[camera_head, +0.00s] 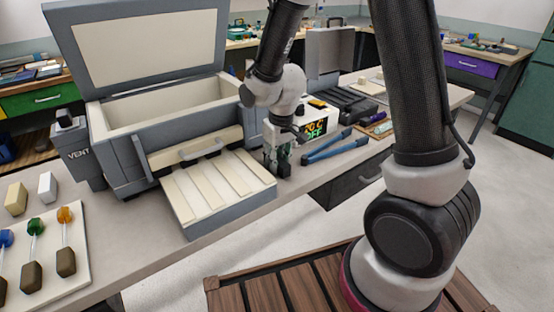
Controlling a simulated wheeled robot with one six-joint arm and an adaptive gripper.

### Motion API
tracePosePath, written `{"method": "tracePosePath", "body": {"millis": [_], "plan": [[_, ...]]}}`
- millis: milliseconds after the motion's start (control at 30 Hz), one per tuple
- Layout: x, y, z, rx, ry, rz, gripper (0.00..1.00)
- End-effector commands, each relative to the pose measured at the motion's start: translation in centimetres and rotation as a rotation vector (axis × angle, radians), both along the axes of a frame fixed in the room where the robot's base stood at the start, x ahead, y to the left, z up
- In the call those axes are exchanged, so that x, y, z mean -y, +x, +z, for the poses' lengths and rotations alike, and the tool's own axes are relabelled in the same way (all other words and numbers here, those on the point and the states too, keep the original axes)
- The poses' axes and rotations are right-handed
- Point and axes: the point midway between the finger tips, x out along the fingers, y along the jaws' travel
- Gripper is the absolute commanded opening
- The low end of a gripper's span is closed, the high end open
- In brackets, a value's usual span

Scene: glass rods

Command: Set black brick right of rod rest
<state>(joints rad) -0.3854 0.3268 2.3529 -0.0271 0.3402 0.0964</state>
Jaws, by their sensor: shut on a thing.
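My gripper (277,163) points down just right of the slatted door shelf of the kiln, close above the bench. It is shut on a small dark block that looks like the black brick (284,169). The fingers hide most of the block, and I cannot tell whether it touches the bench. I cannot pick out the rod rest for certain. A pale board (88,268) at the lower left holds rods with blue, green and amber ends and dark brown blocks.
The open grey kiln (125,150) has its lid up and its slatted shelf (250,172) lowered in front. A cream brick (16,199) and a white brick (47,186) stand at left.

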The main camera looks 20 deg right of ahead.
Motion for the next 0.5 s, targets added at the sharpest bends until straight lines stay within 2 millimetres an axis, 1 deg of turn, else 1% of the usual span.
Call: {"method": "tracePosePath", "body": {"millis": [33,67,133,167,500], "plan": [[0.01,-0.02,-0.18,-0.001,0.000,0.000,0.00],[0.01,-0.02,-0.14,-0.001,0.000,0.000,0.32],[0.00,-0.01,-0.13,-0.001,0.000,0.000,0.45],[0.01,-0.02,-0.13,-0.001,0.000,0.000,0.48],[0.00,0.00,0.15,0.000,0.000,0.000,0.48]]}}
